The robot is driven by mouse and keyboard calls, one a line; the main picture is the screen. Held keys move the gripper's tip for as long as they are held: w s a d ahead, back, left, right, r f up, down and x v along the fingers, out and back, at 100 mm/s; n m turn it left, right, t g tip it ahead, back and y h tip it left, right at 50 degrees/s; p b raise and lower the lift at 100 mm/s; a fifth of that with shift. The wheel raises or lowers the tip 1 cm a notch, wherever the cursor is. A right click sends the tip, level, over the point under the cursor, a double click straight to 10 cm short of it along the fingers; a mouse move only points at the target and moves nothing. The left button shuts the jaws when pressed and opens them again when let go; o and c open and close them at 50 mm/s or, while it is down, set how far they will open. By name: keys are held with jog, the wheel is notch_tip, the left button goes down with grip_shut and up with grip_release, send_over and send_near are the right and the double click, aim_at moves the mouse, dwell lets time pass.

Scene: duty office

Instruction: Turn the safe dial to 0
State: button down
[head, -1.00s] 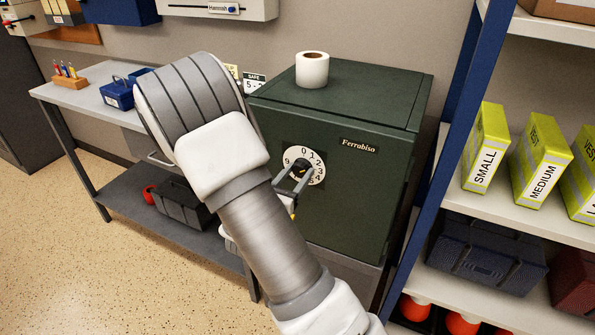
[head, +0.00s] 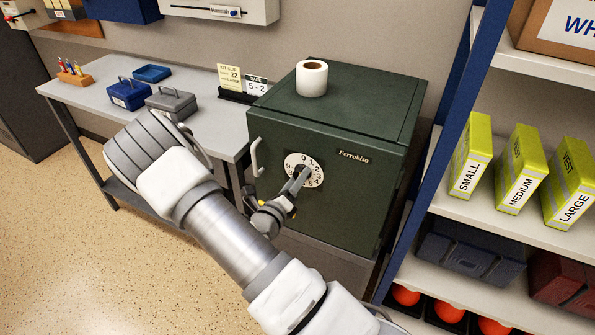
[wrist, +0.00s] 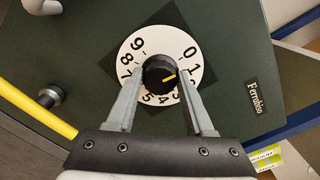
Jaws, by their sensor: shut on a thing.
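The green safe (head: 350,195) stands right of the desk, with its white numbered dial (head: 291,161) on the front. In the wrist view the dial (wrist: 147,35) has a black knob (wrist: 157,73) at its centre. The knob's yellow mark points right, about at the 1; the 0 is a little farther up. My gripper (wrist: 160,82) is shut on the knob, one finger on each side. The fingers hide some numbers near the lower left and lower right. In the head view my gripper (head: 299,180) reaches the dial from below.
A safe handle (head: 256,158) sticks out left of the dial. A paper roll (head: 312,78) stands on the safe. A shelf with yellow vest boxes (head: 517,170) stands at right.

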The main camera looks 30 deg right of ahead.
jog(key=shift+n+p, duration=0.45)
jog(key=shift+n, duration=0.25)
jog(key=shift+c, duration=1.4)
grip_release()
jog(key=v, duration=1.7)
jog(key=shift+s+a, duration=0.2)
